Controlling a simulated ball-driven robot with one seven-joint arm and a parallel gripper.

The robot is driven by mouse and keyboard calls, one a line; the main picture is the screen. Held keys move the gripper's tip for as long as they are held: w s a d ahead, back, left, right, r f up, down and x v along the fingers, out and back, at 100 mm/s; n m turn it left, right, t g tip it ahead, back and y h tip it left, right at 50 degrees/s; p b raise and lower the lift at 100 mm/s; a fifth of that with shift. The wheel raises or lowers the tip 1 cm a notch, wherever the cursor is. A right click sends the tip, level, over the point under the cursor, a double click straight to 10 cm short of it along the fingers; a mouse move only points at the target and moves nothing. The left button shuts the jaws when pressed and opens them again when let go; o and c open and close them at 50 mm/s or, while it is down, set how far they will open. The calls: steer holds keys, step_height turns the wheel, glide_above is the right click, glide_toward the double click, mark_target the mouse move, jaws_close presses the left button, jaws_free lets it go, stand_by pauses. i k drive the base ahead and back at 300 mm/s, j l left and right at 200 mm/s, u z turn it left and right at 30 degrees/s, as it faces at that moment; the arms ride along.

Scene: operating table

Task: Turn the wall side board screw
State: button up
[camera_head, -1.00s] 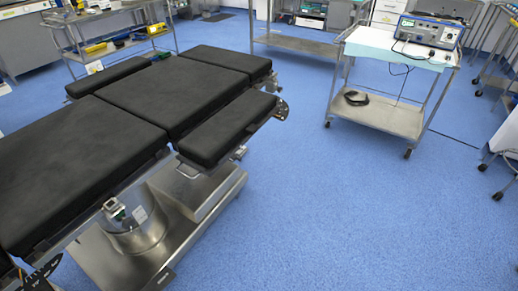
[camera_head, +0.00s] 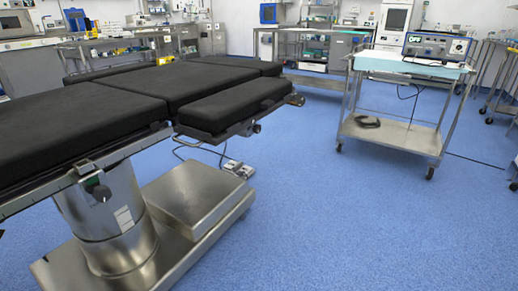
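The operating table with black padded sections (camera_head: 140,95) fills the left of the head view. One narrow side board (camera_head: 232,103) lies along its right edge, and another side board (camera_head: 108,73) shows at the far left edge. A small dark knob (camera_head: 257,128), possibly a screw, sits under the outer end of the right board. I cannot tell which board is the wall side one. Any screw under the far board is hidden. My gripper is not in view.
The table's steel column (camera_head: 108,215) and wide base (camera_head: 195,205) stand at the left. A foot pedal (camera_head: 238,169) with a cable lies beside the base. A cart (camera_head: 395,137) with a blue-fronted device (camera_head: 437,47) stands at the right. The blue floor (camera_head: 350,225) between is clear.

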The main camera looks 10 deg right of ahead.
mark_target(257, 128)
steer(key=i+l, duration=0.2)
steer(key=l, duration=0.15)
steer(key=i+l+u, duration=0.1)
steer(key=l, duration=0.2)
steer(key=i+l, duration=0.2)
steer(key=l, duration=0.2)
steer(key=i+j+u, duration=0.05)
